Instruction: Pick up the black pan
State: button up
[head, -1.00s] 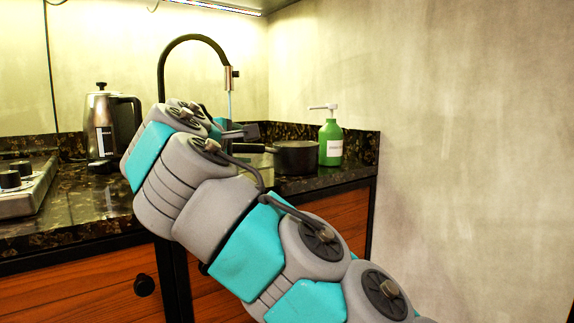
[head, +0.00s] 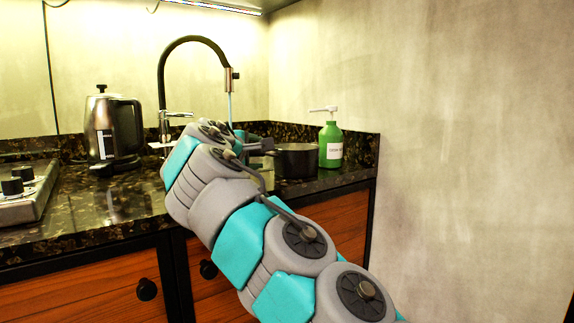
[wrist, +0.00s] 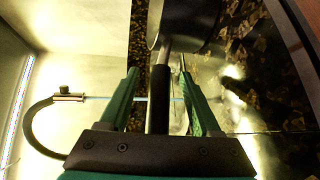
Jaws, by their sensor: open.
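The black pan (head: 297,162) stands on the dark counter, left of the green soap bottle. My gripper (head: 258,142) is at its handle side, partly hidden behind my own arm. In the wrist view the pan body (wrist: 186,22) is at the top, beyond the fingertips. Its handle (wrist: 160,98) runs down between the two green fingers of my gripper (wrist: 159,70). The fingers are open, with a visible gap on each side of the handle. In the head view the handle is mostly hidden by my arm and gripper.
The green soap bottle (head: 330,145) stands close to the pan's right, near the side wall. A black tap (head: 164,80) arches behind my gripper. A kettle (head: 113,128) and a stove (head: 25,192) are to the left. The counter's front edge lies below my wrist.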

grip_shut()
dwell(0.4)
dwell(0.9)
